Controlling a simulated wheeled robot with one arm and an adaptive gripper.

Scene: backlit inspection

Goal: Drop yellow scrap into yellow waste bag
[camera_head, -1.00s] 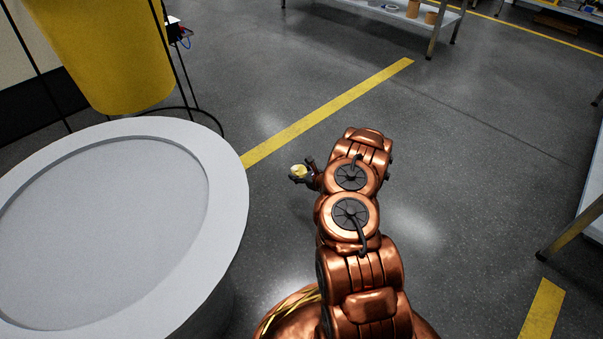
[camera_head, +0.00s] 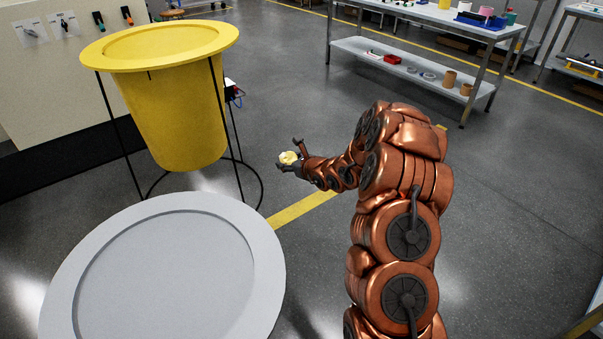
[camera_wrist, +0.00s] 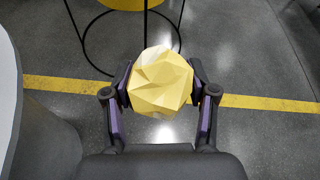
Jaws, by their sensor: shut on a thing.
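The yellow scrap (camera_wrist: 160,82) is a crumpled, faceted pale-yellow ball held between both fingers of my gripper (camera_wrist: 160,90) in the wrist view. In the head view the scrap (camera_head: 288,158) shows small at the end of my arm, with my gripper (camera_head: 291,160) shut on it. The yellow waste bag (camera_head: 175,115) hangs in a black wire stand at the upper left, with a wide yellow rim. My gripper is to the right of the bag and apart from it, lower than its rim. The bag's bottom shows at the top of the wrist view (camera_wrist: 130,4).
A large round grey-white bin (camera_head: 258,290) stands in front of the yellow bag, left of my arm. A metal workbench (camera_head: 430,35) with items stands at the back right. A beige panel (camera_head: 60,70) is behind the bag. The floor between is clear.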

